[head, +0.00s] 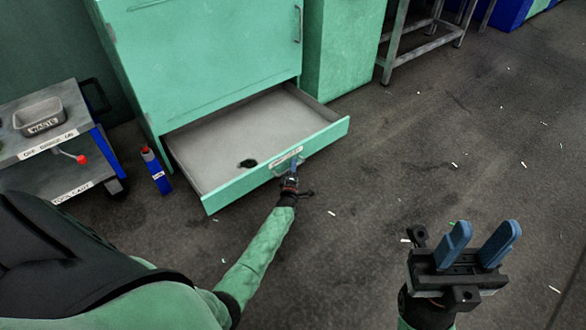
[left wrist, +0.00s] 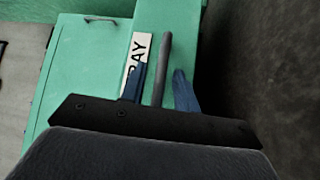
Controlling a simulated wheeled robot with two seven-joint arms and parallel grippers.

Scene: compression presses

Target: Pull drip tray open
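The drip tray (head: 241,179) is a green-fronted drawer with a grey inside, pulled well out from under the green press. A black spot lies on its floor. A label sits on its front; the letters "AY" show in the left wrist view. My left gripper (head: 291,176) is at the handle on the tray's front. In the left wrist view the grey handle bar (left wrist: 163,65) lies between the blue fingers, which are close around it; contact is hard to see. My right gripper (head: 480,245) is open and empty, over the floor at the lower right.
A cart (head: 60,145) with a grey waste bin (head: 38,116) stands at the left. A blue bottle-like object (head: 156,172) with a red top stands beside the tray. A metal-legged table (head: 420,45) is at the back. The floor in front and to the right is clear apart from small white scraps.

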